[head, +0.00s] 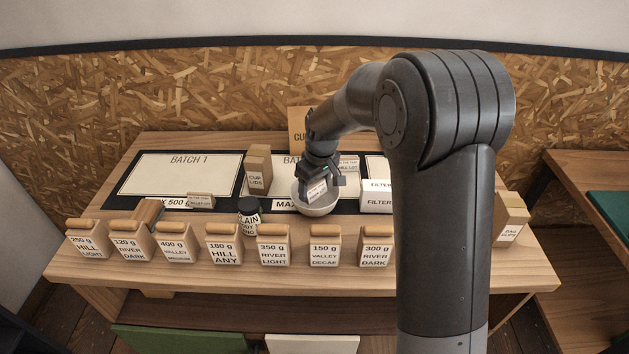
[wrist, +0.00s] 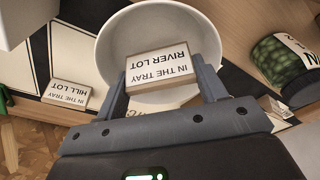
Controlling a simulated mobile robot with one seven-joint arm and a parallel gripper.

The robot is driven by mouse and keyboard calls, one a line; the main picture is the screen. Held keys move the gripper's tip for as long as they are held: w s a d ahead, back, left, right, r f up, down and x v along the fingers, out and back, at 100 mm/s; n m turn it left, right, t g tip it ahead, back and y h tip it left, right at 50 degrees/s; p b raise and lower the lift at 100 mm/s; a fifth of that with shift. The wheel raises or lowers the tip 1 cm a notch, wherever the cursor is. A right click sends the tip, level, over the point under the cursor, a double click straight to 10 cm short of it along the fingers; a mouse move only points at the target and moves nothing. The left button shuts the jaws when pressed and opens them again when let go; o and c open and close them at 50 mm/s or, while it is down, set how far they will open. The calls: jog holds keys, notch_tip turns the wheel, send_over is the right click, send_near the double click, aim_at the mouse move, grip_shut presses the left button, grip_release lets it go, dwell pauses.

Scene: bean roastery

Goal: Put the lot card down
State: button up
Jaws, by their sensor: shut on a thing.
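My gripper (head: 321,180) is shut on a lot card (wrist: 160,70), a small block whose label reads "IN THE TRAY RIVER LOT". The card also shows in the head view (head: 316,191), between the fingertips. In the wrist view, my gripper (wrist: 162,84) holds the card over a white bowl (wrist: 208,45). The bowl (head: 322,209) stands on the dark mat, at the right of the table's middle. I cannot tell how far the card is above the bowl. Another lot card, reading "HILL LOT" (wrist: 67,94), lies beside the bowl; it shows behind my gripper in the head view (head: 349,163).
A row of labelled bean blocks (head: 274,245) lines the table's front. A dark jar (head: 249,217) stands left of the bowl, a cup lids box (head: 258,170) behind it. White filter boxes (head: 377,200) stand at right. The Batch 1 panel (head: 180,172) is mostly clear.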

jog(key=o, duration=1)
jog(key=shift+o, duration=0.2)
notch_tip(320, 180, up, 7)
jog(key=shift+f, duration=0.1)
dwell(0.5)
